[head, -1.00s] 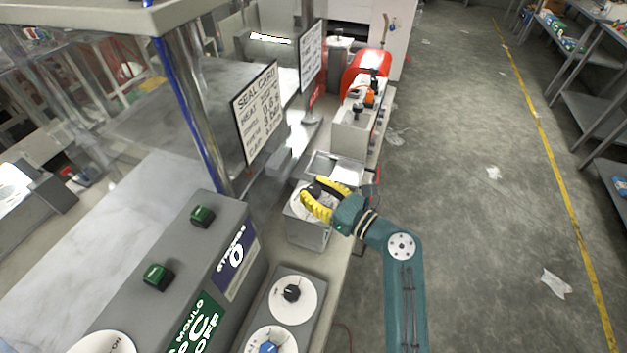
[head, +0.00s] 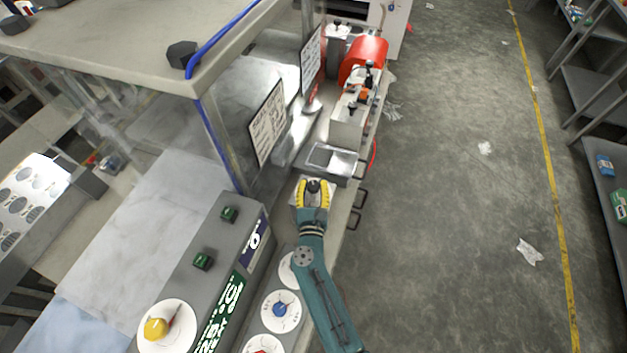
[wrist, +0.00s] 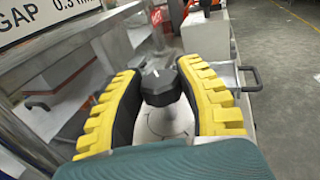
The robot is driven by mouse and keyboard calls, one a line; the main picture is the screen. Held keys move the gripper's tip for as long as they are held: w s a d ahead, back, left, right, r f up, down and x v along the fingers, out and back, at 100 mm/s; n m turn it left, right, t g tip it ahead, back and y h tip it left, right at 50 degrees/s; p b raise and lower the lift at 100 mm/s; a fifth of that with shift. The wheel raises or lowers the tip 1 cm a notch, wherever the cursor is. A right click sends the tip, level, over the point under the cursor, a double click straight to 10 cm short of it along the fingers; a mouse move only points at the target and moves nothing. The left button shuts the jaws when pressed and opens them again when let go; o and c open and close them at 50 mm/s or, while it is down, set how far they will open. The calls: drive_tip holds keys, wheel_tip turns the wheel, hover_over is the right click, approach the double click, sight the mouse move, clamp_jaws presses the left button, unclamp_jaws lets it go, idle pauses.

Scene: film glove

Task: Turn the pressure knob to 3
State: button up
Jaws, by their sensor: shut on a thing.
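My gripper (head: 313,192) has yellow ribbed fingers at the end of my teal arm. In the wrist view the fingers (wrist: 165,100) stand on either side of a black knob (wrist: 160,84) with a pale mark on its top. The gripper is shut on this knob. In the head view the black knob (head: 314,185) shows between the fingertips, above a pale box on the bench. A round pale dial (wrist: 163,122) with dark marks lies under the knob in the wrist view. I cannot read its numbers or tell which one the knob points at.
A metal tray (head: 332,160) lies beyond my gripper. A sign (head: 267,122) stands to the left.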

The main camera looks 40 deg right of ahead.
drive_tip(key=m+g+h+b, duration=0.1)
drive_tip(key=m+g+h, duration=0.1)
drive_tip(key=g, duration=0.1)
drive_tip(key=shift+f+b, duration=0.2)
drive_tip(key=shift+b, duration=0.2)
drive_tip(key=shift+r+m+g+h+b, duration=0.15)
drive_tip(key=shift+m+g+h+b, duration=0.45)
drive_tip(key=shift+m+g+b, duration=0.25)
drive_tip(key=shift+m+g, duration=0.25)
drive_tip(key=shift+g, duration=0.1)
drive_tip(key=o, duration=1.2)
drive_tip(key=shift+r, duration=0.1)
drive_tip(key=v, duration=1.2)
